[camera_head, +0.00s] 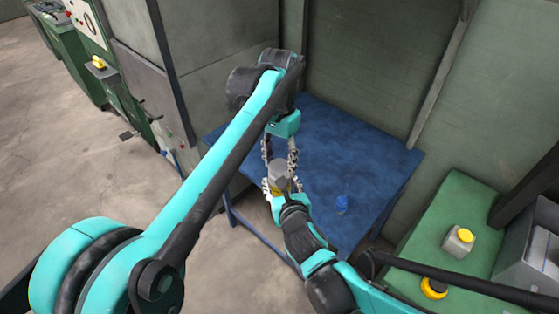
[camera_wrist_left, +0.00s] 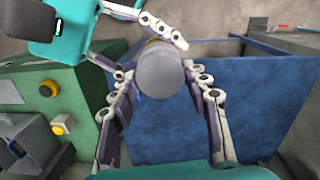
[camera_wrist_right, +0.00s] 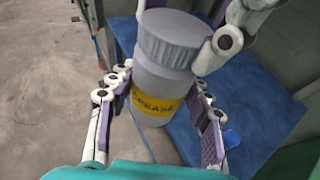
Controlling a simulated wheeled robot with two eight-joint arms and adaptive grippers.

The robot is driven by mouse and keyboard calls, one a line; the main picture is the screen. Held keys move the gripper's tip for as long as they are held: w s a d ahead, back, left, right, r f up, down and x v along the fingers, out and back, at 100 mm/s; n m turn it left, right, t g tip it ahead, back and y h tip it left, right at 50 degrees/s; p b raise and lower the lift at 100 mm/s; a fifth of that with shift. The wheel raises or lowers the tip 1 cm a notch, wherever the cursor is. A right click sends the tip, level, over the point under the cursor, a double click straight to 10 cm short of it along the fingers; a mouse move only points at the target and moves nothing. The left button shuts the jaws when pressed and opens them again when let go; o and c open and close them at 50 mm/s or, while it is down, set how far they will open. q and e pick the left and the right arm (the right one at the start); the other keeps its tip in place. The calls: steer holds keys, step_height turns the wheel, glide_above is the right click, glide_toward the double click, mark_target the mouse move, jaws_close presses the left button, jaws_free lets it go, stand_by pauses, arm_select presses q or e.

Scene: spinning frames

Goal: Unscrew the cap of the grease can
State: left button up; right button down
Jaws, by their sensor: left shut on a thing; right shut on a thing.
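The grease can (camera_wrist_right: 158,88) is a grey bottle with a yellow "GREASE" label, held above the blue table; it also shows in the head view (camera_head: 278,172). Its ribbed grey cap (camera_wrist_right: 168,38) is on the can's top. My left gripper (camera_head: 280,160) reaches down from above and is shut on the cap, its fingers on either side of it in the left wrist view (camera_wrist_left: 166,85). My right gripper (camera_wrist_right: 160,92) is shut around the can's body from the side, below the cap. The cap's thread is hidden.
The blue table (camera_head: 370,165) has mostly clear room around a small blue object (camera_head: 342,204). A green cabinet (camera_head: 425,232) at the right carries a grey box with a yellow button (camera_head: 458,240). Grey-green walls stand behind the table.

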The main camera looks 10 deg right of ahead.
arm_select(q)
steer(key=shift+r, duration=0.15)
steer(key=shift+w+r, duration=0.1)
steer(key=shift+r, duration=0.85)
